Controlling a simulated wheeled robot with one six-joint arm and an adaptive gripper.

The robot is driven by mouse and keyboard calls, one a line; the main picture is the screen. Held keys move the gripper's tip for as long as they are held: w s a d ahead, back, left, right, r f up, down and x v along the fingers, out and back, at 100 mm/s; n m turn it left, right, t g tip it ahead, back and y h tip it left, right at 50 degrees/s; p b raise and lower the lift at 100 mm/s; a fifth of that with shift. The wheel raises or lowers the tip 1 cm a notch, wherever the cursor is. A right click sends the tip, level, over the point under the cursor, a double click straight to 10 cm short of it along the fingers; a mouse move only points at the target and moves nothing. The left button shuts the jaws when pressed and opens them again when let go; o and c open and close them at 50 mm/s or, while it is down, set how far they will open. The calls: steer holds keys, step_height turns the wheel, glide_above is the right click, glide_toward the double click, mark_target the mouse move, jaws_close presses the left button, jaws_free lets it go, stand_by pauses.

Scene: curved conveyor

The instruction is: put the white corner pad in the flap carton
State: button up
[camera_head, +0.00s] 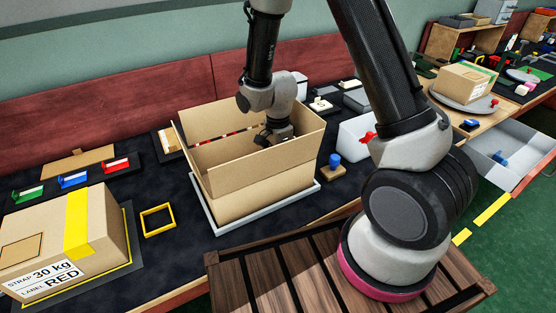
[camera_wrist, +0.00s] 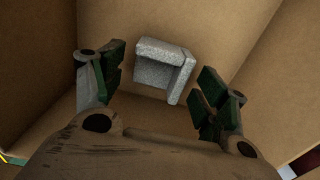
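In the wrist view, the white corner pad (camera_wrist: 163,68), a speckled pale L-shaped block, lies inside the carton against brown cardboard. My gripper (camera_wrist: 162,88) is open, its dark green-padded fingers apart on either side of the pad, with a gap on both sides. The head view does not show the pad; the carton's walls hide it.
The carton sits on a grey tray (camera_head: 222,231). A strapped carton (camera_head: 105,215) stands at the left, with a yellow frame (camera_head: 158,219) beside it. A blue-knobbed piece (camera_head: 334,163) stands close right of the tray. Red, blue and green holders line the back left.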

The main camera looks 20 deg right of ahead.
step_height(320, 180, up, 13)
stand_by(0.7)
steer(key=shift+r, duration=0.1)
